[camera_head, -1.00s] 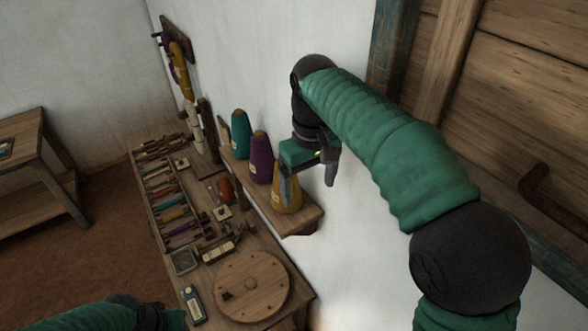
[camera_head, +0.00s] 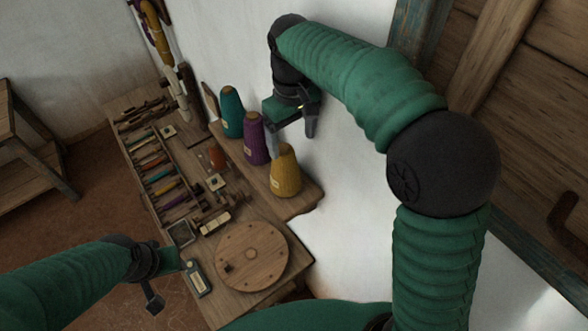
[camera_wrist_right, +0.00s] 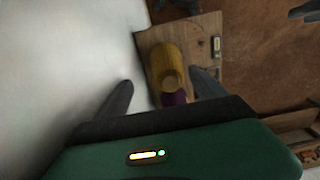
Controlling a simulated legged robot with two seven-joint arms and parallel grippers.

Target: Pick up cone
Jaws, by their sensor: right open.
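Three yarn cones stand in a row on a wooden wall shelf: teal (camera_head: 231,114), purple (camera_head: 256,140) and yellow (camera_head: 285,172). My right gripper (camera_head: 291,141) is open and empty, above the shelf near the purple and yellow cones. One finger overlaps the purple cone's edge in the head view. In the right wrist view the yellow cone (camera_wrist_right: 166,63) shows between the open fingers, its tip towards me, with part of the purple cone (camera_wrist_right: 174,98) below it. My left gripper (camera_head: 160,282) is at the lower left, partly seen; its jaw opening is unclear.
The shelf (camera_head: 300,203) is bare at its near end. Below it, a workbench holds a round wooden disc (camera_head: 252,256), a tool tray (camera_head: 160,178) and small items. White wall (camera_head: 345,165) lies close behind the cones. A wooden table (camera_head: 25,160) stands at left.

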